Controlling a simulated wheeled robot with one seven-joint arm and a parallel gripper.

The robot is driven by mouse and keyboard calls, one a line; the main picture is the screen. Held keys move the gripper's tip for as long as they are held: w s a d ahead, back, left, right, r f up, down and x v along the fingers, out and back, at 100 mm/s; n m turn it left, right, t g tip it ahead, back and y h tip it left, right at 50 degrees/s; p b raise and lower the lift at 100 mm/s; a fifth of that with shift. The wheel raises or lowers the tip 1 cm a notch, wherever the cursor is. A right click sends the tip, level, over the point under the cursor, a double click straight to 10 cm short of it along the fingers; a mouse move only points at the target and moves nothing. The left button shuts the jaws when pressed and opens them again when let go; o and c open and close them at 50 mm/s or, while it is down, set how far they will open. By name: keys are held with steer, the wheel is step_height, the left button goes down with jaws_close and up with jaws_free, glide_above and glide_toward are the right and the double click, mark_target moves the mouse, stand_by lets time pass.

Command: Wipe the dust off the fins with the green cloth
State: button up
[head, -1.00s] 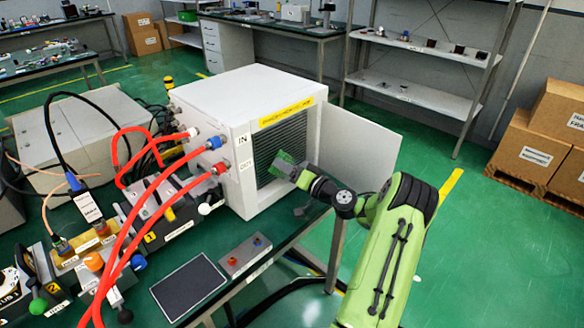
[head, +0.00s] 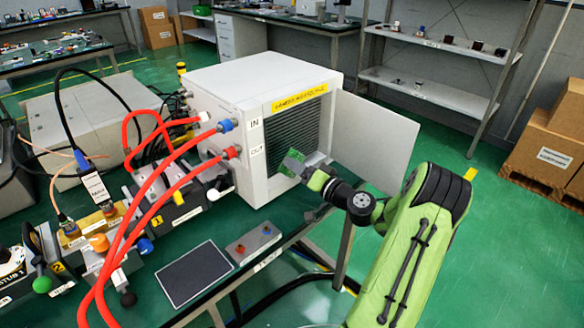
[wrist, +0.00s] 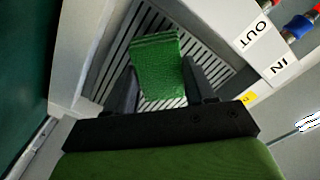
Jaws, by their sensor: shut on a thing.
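The green cloth (wrist: 156,68) is a folded pad between the two dark fingers of my gripper (wrist: 163,85), which is shut on it. In the head view the cloth (head: 292,162) is at the front opening of the white unit, at the end of my gripper (head: 312,176). The dark fins (head: 298,128) show as close parallel slats inside the opening. The fins (wrist: 205,68) also lie behind the cloth in the wrist view. I cannot tell whether the cloth touches them. Dust is too small to make out.
The white unit (head: 262,75) stands on the bench, its door panel (head: 375,140) swung open to the right. Red hoses (head: 165,195) run from its left side. A dark pad (head: 194,273) and a small button box (head: 254,245) lie in front. Open floor lies to the right.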

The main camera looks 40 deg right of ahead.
steer(key=shift+s+b, duration=0.4)
steer(key=shift+s, duration=0.8)
steer(key=s+b, duration=0.1)
steer(key=s, duration=0.2)
steer(key=shift+d, duration=0.1)
